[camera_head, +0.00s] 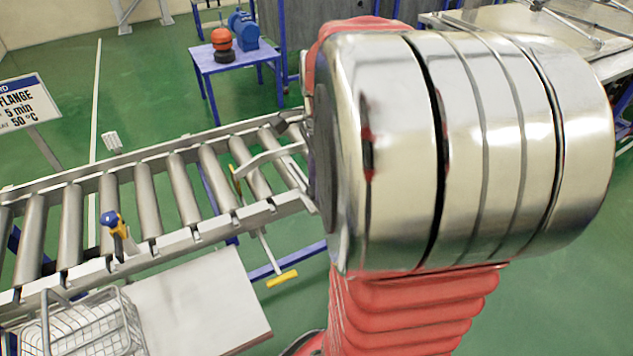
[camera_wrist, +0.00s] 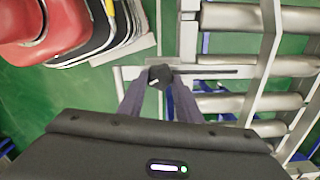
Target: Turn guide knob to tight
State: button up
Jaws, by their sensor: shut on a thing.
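A small black round knob (camera_wrist: 158,74) with a short pale mark shows in the wrist view, at the end of a metal bracket beside the roller conveyor. The pale mark lies slantwise across its face. A thin dark bar (camera_wrist: 210,72) runs right from the knob. My gripper (camera_wrist: 159,88) has its two dark fingers on either side of the knob and is shut on it. In the head view, my own arm hides the knob and the gripper. I cannot read any tight marking.
The roller conveyor (camera_head: 145,200) runs across the left of the head view. A blue-and-yellow handle (camera_head: 113,222) stands on its near rail. A wire basket (camera_head: 80,330), a pale panel (camera_head: 200,305) and a yellow-ended handle (camera_head: 282,278) are nearby. A blue table (camera_head: 232,62) stands behind.

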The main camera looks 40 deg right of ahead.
jog(key=shift+w+a+m, duration=0.1)
jog(key=shift+a+m, duration=0.05)
jog(key=shift+m, duration=1.85)
jog(key=o, duration=1)
jog(key=shift+o, duration=0.2)
notch_tip(320, 180, up, 14)
jog(key=shift+d, duration=0.3)
jog(key=shift+f, duration=0.15)
